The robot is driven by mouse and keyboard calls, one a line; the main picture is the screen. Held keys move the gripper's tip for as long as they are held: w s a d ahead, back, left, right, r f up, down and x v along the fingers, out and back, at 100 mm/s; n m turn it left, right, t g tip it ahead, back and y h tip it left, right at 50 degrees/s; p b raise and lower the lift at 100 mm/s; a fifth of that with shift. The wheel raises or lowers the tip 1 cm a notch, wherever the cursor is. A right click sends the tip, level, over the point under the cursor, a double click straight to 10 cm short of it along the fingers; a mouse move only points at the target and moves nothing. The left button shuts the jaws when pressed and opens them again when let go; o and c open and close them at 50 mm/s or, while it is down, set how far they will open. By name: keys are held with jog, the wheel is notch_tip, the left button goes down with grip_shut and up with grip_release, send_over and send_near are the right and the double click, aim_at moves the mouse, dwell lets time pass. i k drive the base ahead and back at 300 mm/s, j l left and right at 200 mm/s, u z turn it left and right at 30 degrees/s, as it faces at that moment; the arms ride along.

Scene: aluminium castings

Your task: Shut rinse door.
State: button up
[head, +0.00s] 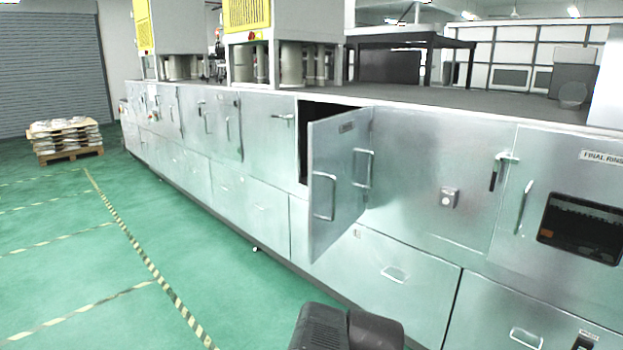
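The rinse door (338,185), a brushed metal panel, stands ajar in the middle of the head view. Its left edge is swung out from the machine front, and its right edge meets the front. A small dark label is near its top. One upright bar handle (325,197) is near its free edge and another (363,168) is near its right side. A dark opening (316,112) shows behind the door; most of it is hidden. My gripper is not in view. A dark part of my own body shows at the bottom, apart from the door.
The long metal machine (425,170) runs from front right to back left, with closed doors and drawers. A panel marked "FINAL RINS" (600,157) is at right. Green floor (220,300) with striped tape is free at left. A loaded pallet (67,140) stands far left.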

aim_at(339, 151)
jog(key=i+j+z, duration=0.1)
jog(key=i, duration=0.3)
jog(key=i+j+z, duration=0.1)
jog(key=i, duration=0.3)
jog(key=i+j+z, duration=0.1)
jog(key=i+j, duration=0.15)
jog(key=i, duration=0.1)
